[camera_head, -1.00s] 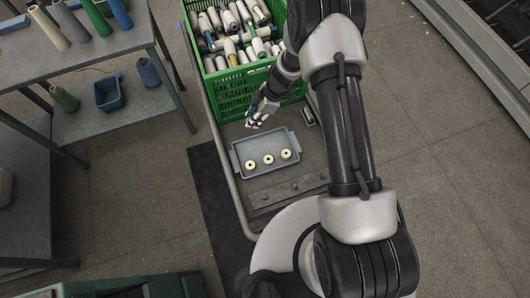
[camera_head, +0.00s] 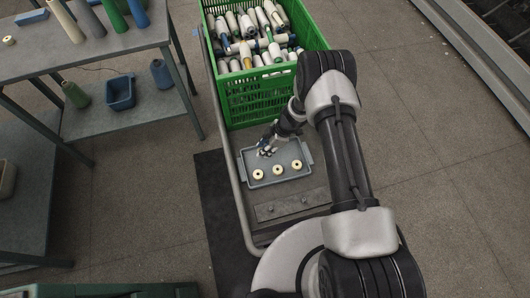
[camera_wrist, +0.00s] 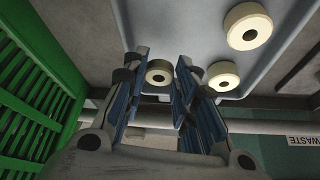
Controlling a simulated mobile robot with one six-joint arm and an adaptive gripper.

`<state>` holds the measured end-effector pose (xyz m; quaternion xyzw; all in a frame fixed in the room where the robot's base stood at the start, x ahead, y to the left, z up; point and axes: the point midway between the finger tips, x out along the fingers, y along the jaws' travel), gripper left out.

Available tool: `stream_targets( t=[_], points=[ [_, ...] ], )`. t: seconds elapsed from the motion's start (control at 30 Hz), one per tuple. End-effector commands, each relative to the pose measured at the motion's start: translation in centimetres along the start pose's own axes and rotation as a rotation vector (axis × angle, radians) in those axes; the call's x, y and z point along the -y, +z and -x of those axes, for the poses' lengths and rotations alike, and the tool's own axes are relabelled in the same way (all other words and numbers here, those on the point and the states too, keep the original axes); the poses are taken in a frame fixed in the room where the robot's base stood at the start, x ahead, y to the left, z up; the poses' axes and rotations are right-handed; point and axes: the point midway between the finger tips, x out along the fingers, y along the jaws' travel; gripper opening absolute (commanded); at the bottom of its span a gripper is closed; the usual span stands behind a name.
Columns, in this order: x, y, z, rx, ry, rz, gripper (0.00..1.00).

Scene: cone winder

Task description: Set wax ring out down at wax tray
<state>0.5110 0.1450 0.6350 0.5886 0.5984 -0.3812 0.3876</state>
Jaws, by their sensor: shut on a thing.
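The grey wax tray (camera_head: 243,172) lies on the cart top. Several cream rings are in view; three of them (camera_head: 278,170) stand in a row along the tray's near side. My gripper (camera_head: 265,152) is over the tray's far left part, behind that row. In the wrist view, my gripper (camera_wrist: 158,74) is shut on a cream wax ring (camera_wrist: 159,72), seen between its blue-padded fingertips. Two tray rings (camera_wrist: 248,27) show to its right there; my right finger may hide another. I cannot tell whether the held ring touches the tray (camera_wrist: 185,25).
A green crate (camera_head: 262,98) full of yarn cones stands just behind the tray. A flat grey bar (camera_head: 290,207) lies in front of it. A metal rail (camera_head: 232,185) runs along the left. A grey shelf table (camera_head: 90,45) with cones stands at left.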

Motion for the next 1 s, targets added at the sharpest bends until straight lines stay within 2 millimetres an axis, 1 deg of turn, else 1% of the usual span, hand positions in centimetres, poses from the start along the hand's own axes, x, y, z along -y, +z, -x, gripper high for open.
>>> stream_targets(
  t=[0.03, 0.1, 0.17, 0.47, 0.83, 0.93, 0.97, 1.0],
  points=[
    [0.2, 0.5, -1.1, 0.000, -0.003, -0.002, 0.17],
    [0.1, 1.0, -2.2, 0.000, -0.003, -0.001, 0.17],
    [0.1, 1.2, -2.8, 0.000, -0.002, -0.001, 0.17],
    [0.1, 1.3, -2.8, 0.000, -0.001, 0.000, 0.17],
    [0.3, 1.9, -4.2, 0.004, -0.003, -0.002, 0.17],
    [0.3, 2.0, -4.2, 0.005, -0.004, -0.002, 0.18],
    [0.3, 2.0, -4.2, 0.005, -0.004, -0.002, 0.28],
    [0.3, 2.0, -4.2, 0.005, -0.004, -0.001, 0.30]
  ],
)
